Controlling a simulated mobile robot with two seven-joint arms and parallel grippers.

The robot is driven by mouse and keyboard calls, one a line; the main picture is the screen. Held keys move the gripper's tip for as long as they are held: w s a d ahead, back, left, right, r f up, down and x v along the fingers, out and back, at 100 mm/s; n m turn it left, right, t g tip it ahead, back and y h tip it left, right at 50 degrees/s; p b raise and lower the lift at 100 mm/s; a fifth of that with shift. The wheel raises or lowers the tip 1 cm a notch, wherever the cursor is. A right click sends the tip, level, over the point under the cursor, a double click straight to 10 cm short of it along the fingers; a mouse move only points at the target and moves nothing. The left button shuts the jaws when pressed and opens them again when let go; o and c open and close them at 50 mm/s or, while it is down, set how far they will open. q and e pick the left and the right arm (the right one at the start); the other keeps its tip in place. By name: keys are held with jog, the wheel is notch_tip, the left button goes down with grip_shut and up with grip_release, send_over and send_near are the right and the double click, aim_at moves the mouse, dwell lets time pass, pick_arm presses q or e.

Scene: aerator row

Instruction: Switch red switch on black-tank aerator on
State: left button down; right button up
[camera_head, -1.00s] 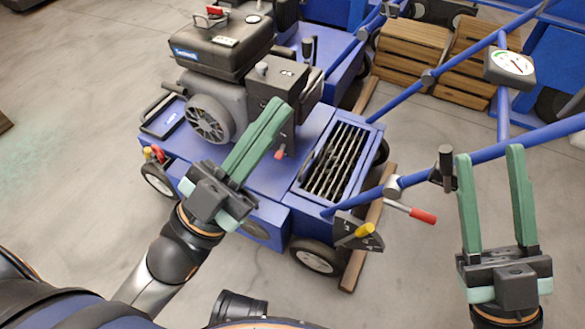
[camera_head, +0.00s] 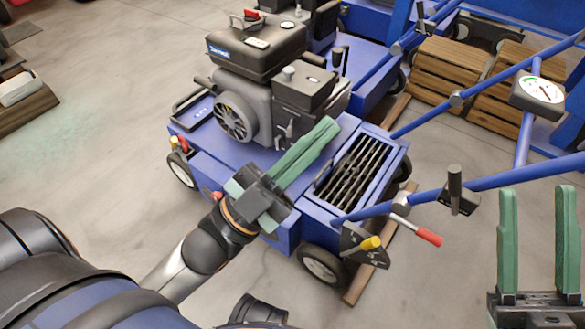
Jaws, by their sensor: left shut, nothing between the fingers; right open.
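The near blue aerator (camera_head: 225,150) carries a black tank (camera_head: 240,58) on its engine, with a red cap (camera_head: 251,15) on top. A small grey lever (camera_head: 287,132) shows on the engine's near side; the red tip seen below it earlier is now hidden, seemingly behind my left gripper. A red knob (camera_head: 217,196) shows beside my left wrist. I cannot tell which red part is the switch. My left gripper (camera_head: 330,126) is shut and empty, its fingers in front of the engine's lower side. My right gripper (camera_head: 537,192) is open and empty at the right edge.
A blue handle bar (camera_head: 480,185) runs across the right, with a red-gripped lever (camera_head: 428,237) and a yellow knob (camera_head: 371,243). A gauge (camera_head: 540,92) stands above it. Wooden crates (camera_head: 450,62) and another blue aerator (camera_head: 372,65) are behind.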

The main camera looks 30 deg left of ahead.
pick_arm(q)
jog(key=w+a+f+m+g+y, duration=0.1)
jog(key=w+a+f+m+y, duration=0.2)
jog(key=w+f+m, duration=0.5)
jog(key=w+a+f+m+g+y, duration=0.1)
jog(key=w+a+f+m+y, duration=0.25)
jog(key=f, duration=0.85)
jog(key=w+a+f+m+g+y, duration=0.1)
jog(key=a+f+m, duration=0.2)
jog(key=f, duration=0.4)
jog(key=w+a+f+m+g+y, duration=0.1)
jog(key=w+a+f+m+y, duration=0.1)
jog(key=a+f+m, duration=0.2)
jog(key=w+a+f+m+g+y+b, duration=0.1)
jog(key=a+f+m, duration=0.3)
jog(key=f, duration=0.7)
jog(key=shift+w+a+m+g+y, duration=0.15)
jog(key=shift+w+m+g+y, duration=0.2)
jog(key=shift+m+y, duration=0.4)
pick_arm(e)
jog(key=shift+a+f, duration=0.1)
jog(key=shift+f, duration=0.6)
jog(key=shift+w+a, duration=0.1)
jog(key=shift+w, duration=0.05)
